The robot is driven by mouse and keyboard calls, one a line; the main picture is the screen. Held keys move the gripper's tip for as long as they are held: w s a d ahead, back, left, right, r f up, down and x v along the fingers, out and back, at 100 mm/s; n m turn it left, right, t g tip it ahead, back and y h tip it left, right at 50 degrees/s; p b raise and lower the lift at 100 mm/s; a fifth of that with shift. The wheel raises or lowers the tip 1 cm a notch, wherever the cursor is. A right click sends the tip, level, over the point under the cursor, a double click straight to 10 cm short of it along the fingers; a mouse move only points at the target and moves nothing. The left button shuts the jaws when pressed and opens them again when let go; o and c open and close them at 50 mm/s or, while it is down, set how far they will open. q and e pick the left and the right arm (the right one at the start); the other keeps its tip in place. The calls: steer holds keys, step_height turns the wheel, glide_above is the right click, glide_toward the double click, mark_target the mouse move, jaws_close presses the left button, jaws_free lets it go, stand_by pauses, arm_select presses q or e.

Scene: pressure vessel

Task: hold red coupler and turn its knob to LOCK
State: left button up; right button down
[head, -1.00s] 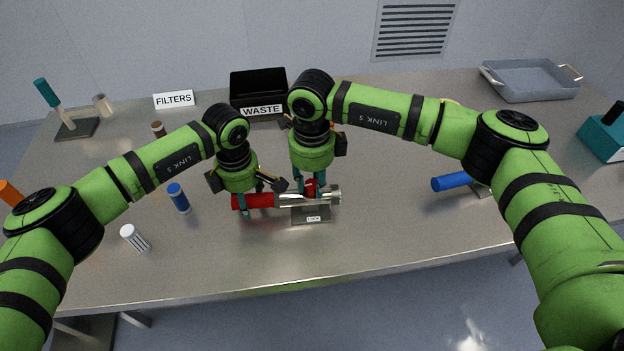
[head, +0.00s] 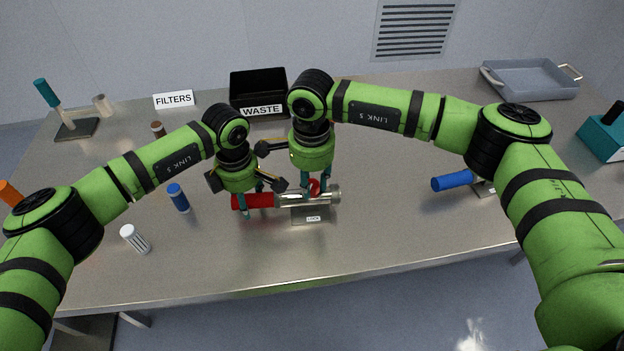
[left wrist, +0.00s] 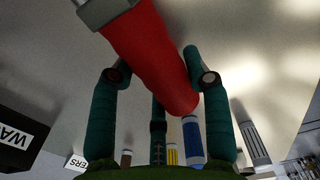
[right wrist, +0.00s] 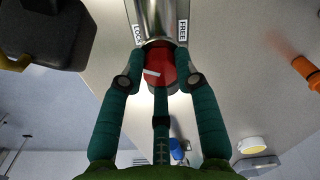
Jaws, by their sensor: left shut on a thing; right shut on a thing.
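The red coupler (head: 255,200) lies across a small grey stand in the middle of the table, its red handle to the left and its metal barrel (head: 293,197) to the right. My left gripper (head: 262,203) is shut around the red handle, which also shows in the left wrist view (left wrist: 150,50). My right gripper (head: 315,190) is shut on the red knob (right wrist: 160,68) on top of the barrel. The knob has a white mark. In the right wrist view, a LOCK label (right wrist: 140,33) is left of the barrel and a FREE label (right wrist: 182,31) right.
A black WASTE bin (head: 258,90) and a FILTERS sign (head: 174,99) stand behind. A blue-handled tool (head: 452,181) lies right, and a grey tray (head: 530,80) sits back right. The front of the table is clear.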

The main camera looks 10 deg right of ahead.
mark_target(312, 184)
steer(key=n, duration=0.4)
steer(key=shift+d+n, duration=0.1)
steer(key=shift+n, duration=0.3)
steer(key=shift+w, duration=0.1)
steer(key=c, duration=0.9)
jaws_free()
step_height(312, 184, up, 12)
